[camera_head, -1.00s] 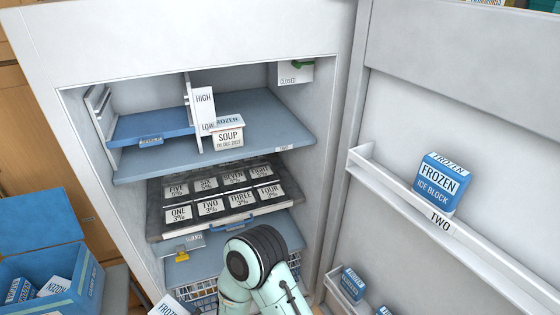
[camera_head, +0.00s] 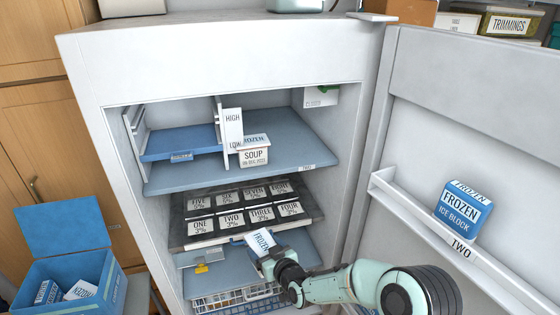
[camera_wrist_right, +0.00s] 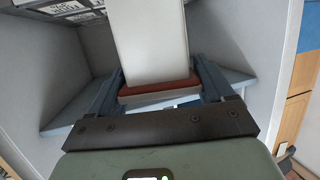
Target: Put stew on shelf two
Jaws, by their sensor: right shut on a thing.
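My right gripper (camera_head: 270,258) is shut on a white box marked FROZEN (camera_head: 260,241). The rest of its label is hidden, so I cannot read whether it says stew. The box is tilted, in front of the shelf (camera_head: 232,267) below the black tray. In the right wrist view the box (camera_wrist_right: 150,40) stands between the two fingers (camera_wrist_right: 157,88), with a red-brown band near its gripped end. The upper shelf (camera_head: 200,178) has a small front label that I cannot read clearly. My left gripper is not in view.
A soup box (camera_head: 254,158) stands on the upper shelf by a HIGH/LOW divider (camera_head: 232,125). A numbered black tray (camera_head: 315,214) fills the level below. The open door's rack marked TWO (camera_head: 400,198) holds an ice block box (camera_head: 462,208). A blue bin (camera_head: 112,285) is at left.

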